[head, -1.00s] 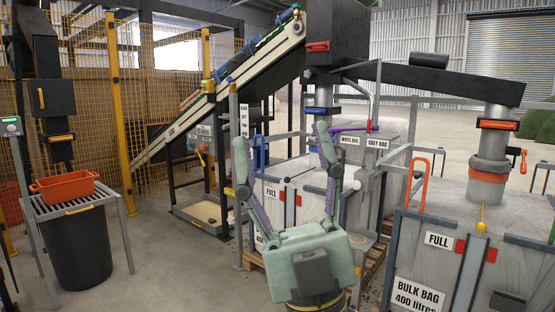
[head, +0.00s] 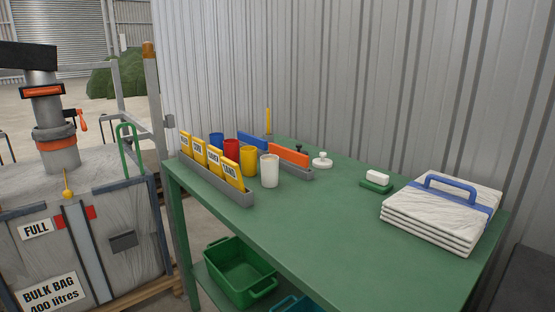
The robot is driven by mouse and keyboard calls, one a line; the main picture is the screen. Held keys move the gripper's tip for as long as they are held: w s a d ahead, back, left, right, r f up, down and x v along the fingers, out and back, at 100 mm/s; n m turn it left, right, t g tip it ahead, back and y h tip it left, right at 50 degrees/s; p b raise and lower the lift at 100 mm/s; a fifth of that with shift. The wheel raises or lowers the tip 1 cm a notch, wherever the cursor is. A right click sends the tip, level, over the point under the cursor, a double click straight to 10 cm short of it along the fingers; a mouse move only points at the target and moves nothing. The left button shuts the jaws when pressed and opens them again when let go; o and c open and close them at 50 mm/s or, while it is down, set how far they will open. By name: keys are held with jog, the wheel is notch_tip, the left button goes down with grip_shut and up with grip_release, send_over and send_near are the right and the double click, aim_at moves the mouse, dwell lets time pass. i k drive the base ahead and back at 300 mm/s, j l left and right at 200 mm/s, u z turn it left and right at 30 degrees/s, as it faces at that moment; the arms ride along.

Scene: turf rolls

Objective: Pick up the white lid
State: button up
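A small round white lid-like piece with a knob on top (head: 322,161) lies on the green table (head: 300,225), towards its back edge by the corrugated wall. It stands just right of a grey tray holding an orange block and is not covered by anything. My gripper is not in view now.
A white cup (head: 269,171) and red, blue and yellow cups stand left of it, behind a rack of yellow cards (head: 213,163). A white block on a green base (head: 377,178) and a strapped white stack (head: 440,213) lie to the right. The table's front middle is clear.

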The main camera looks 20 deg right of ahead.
aim_at(321, 162)
jog(key=z, duration=0.3)
jog(key=j+z, duration=0.35)
jog(key=i+j+z, duration=0.1)
jog(key=z, duration=0.25)
jog(key=j+z, duration=0.5)
jog(key=j, duration=0.3)
jog(key=k+j+z, duration=0.1)
jog(key=j, duration=0.25)
jog(key=k+j+z, duration=0.1)
jog(key=j, duration=0.25)
jog(key=i+j, duration=0.1)
jog(key=j, duration=0.65)
jog(key=i, duration=1.2)
